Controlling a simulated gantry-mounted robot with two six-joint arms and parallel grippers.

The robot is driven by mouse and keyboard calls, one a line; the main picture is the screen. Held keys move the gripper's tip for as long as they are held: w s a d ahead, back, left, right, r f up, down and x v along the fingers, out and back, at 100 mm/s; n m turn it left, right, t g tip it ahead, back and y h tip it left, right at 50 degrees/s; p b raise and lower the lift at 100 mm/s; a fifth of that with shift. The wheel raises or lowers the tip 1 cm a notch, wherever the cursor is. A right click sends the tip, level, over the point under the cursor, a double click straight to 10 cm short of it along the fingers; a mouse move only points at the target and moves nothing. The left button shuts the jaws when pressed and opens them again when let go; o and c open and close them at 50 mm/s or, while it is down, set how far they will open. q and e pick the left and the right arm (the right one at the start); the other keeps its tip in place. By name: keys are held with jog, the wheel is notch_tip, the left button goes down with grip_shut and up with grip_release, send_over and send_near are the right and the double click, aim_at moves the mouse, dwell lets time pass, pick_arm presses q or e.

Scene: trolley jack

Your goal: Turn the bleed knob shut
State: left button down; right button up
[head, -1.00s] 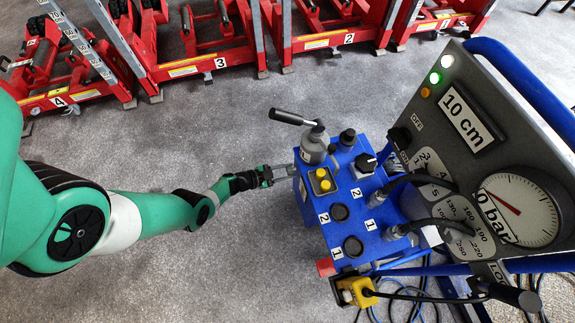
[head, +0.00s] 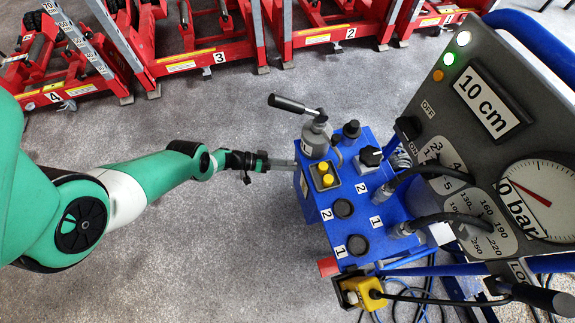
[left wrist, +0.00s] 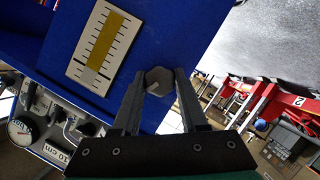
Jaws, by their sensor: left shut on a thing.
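The bleed knob (left wrist: 158,80) is a small grey, roughly hexagonal knob on the side of the blue pump box (head: 372,208). It shows in the left wrist view with a light mark on its face. My left gripper (left wrist: 159,92) has one finger on each side of the knob and is shut on it. In the head view my left gripper (head: 290,163) reaches the left side of the box from the left. There the knob is hidden. My right gripper is in neither view.
A gauge panel (head: 500,130) reads 10 cm and 0 bar. A lever (head: 292,104) and a yellow button (head: 327,180) are on top of the box. Red jacks (head: 190,65) stand at the back. A level scale (left wrist: 103,47) is near the knob. Grey floor left of the box is clear.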

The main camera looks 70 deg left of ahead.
pick_arm(q)
jog(key=shift+f+n+h+b, duration=0.2)
jog(key=shift+n+h+b, duration=0.3)
jog(key=shift+n+b, duration=0.3)
jog(key=shift+r+n, duration=0.1)
jog(key=shift+n, duration=0.3)
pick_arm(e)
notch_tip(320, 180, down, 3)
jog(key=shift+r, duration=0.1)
pick_arm(q)
jog(key=shift+r+h+b, duration=0.1)
jog(key=shift+h+b, duration=0.2)
jog(key=shift+c, duration=2.2)
grip_release()
jog(key=p+v, duration=0.2)
jog(key=v, duration=0.9)
jog(key=shift+s, duration=0.35)
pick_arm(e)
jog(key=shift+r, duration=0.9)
